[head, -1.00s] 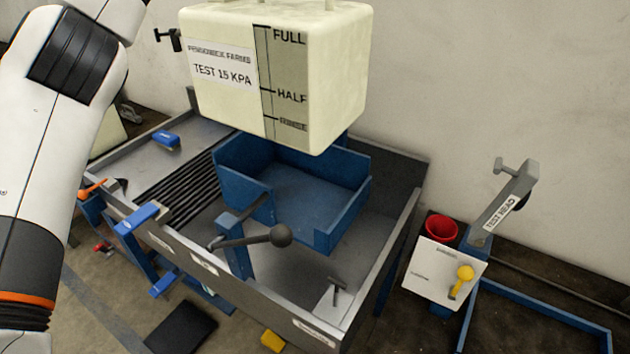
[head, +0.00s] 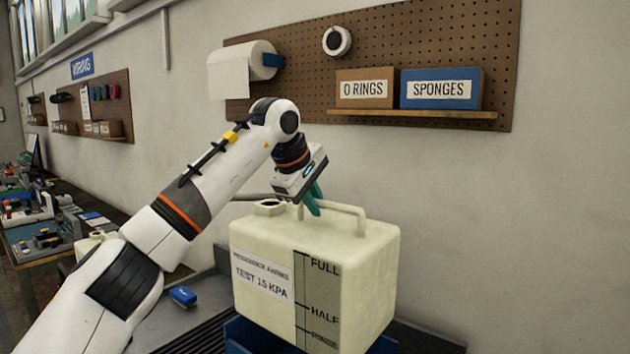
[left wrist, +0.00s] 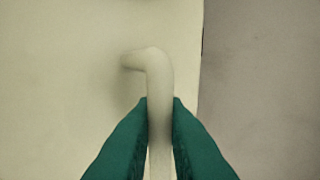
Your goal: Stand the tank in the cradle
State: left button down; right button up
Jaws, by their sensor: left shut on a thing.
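The tank (head: 345,290) is a cream, boxy container with a top handle, a "TEST 15 KPA" label and a FULL/HALF scale. It looks upright in the head view. My left gripper (head: 313,203) is above it, shut on its handle. In the left wrist view the green fingers (left wrist: 160,110) sit on both sides of the handle bar (left wrist: 158,80). The blue cradle (head: 240,337) shows only in part below the tank at the bottom edge. I cannot tell whether the tank touches it. My right gripper is not in view.
A grey bench (head: 205,315) with a small blue object (head: 183,296) lies left of the tank. Behind is a wall with a pegboard (head: 300,75), a paper roll (head: 240,70) and boxes marked O RINGS (head: 363,90) and SPONGES (head: 440,90). Clear wall is to the right.

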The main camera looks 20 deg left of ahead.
pick_arm(q)
jog(key=shift+f+p, duration=1.8)
jog(key=shift+f, duration=7.6)
jog(key=c, duration=1.8)
grip_release()
jog(key=shift+s+f, duration=0.1)
jog(key=shift+f, duration=0.15)
jog(key=o, duration=0.3)
jog(key=shift+s+d+r, duration=0.1)
jog(key=shift+s, duration=0.05)
jog(key=shift+o, duration=0.2)
